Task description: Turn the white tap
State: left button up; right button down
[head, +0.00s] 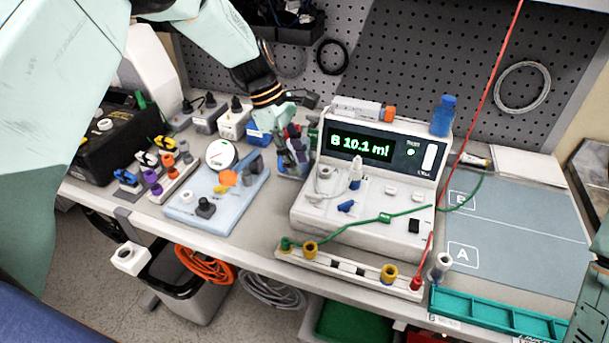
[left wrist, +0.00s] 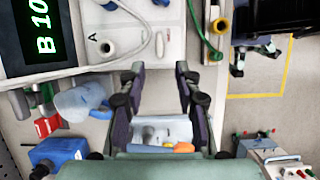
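The white tap (head: 313,197) is a small, pale lever on the left of the white pump's sloping front, left of a blue tap (head: 346,206). In the left wrist view the white tap (left wrist: 160,45) lies ahead of my fingertips, on the pump deck. My left gripper (head: 293,150) hangs beside the pump's left side, near its display. In the left wrist view my left gripper (left wrist: 160,82) has its fingers well apart with no object gripped, and does not touch the tap. My right gripper is not visible.
The pump's display (head: 362,147) reads B 10.1 ml. A light-blue board (head: 240,205) with knobs is left of the pump. A green lead (head: 385,218) crosses the pump front. A grey mat (head: 520,235) lies right.

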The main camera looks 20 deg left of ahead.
pick_arm(q)
jog(key=v, duration=0.3)
jog(key=shift+r, duration=0.15)
dwell(0.5)
